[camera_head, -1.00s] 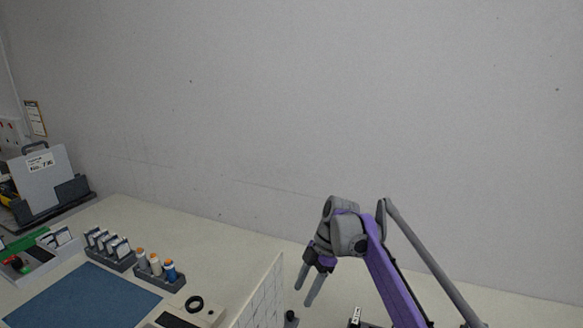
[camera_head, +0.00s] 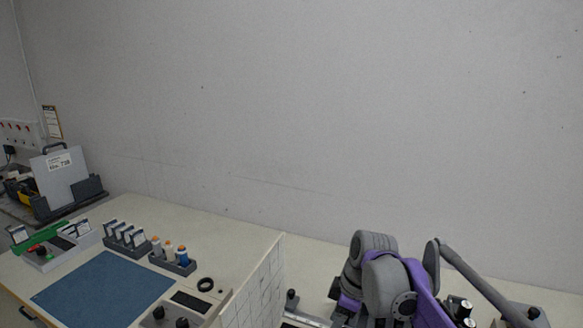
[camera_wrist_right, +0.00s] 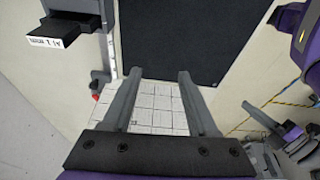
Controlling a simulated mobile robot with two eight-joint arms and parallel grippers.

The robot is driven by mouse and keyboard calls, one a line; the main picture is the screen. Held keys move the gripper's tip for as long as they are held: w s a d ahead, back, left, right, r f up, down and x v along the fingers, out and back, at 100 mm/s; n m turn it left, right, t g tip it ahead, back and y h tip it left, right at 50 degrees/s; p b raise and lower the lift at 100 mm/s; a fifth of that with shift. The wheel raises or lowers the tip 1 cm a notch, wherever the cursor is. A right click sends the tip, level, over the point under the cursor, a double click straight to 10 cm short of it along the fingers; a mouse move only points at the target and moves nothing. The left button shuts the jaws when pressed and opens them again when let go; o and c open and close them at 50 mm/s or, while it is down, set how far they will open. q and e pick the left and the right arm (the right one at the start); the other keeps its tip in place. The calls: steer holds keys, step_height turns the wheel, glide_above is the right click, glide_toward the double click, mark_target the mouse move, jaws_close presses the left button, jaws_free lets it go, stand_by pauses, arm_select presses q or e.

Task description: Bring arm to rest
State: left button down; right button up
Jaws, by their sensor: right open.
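My right arm (camera_head: 390,285), purple and grey, is at the lower right of the head view, bent and low, with its fingers hidden there. In the right wrist view my right gripper (camera_wrist_right: 160,73) is open, its two grey fingers apart with nothing between them. A white gridded surface (camera_wrist_right: 155,110) shows between and beyond the fingers, with a dark panel (camera_wrist_right: 178,40) past their tips.
A grey case (camera_head: 62,180) stands at the far left. A plain wall (camera_head: 330,110) is behind.

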steer(key=s+d+f+m+t+h, duration=0.1)
steer(key=s+d+f+m, duration=0.1)
steer(key=s, duration=0.5)
steer(key=s+d+f+m+t+h, duration=0.1)
steer(key=s+d+f+m+t, duration=0.1)
steer(key=s+f+m, duration=0.3)
steer(key=s+d+f+m+t, duration=0.1)
steer(key=s+d+f+m, duration=0.3)
steer(key=s+m, duration=0.3)
steer(key=shift+s+d+f+t+h, duration=0.1)
steer(key=shift+s+t+h, duration=0.1)
steer(key=shift+s, duration=0.55)
steer(key=shift+s+f+t+h, duration=0.1)
steer(key=shift+s+t+h, duration=0.1)
steer(key=shift+s, duration=0.5)
steer(key=shift+w, duration=0.1)
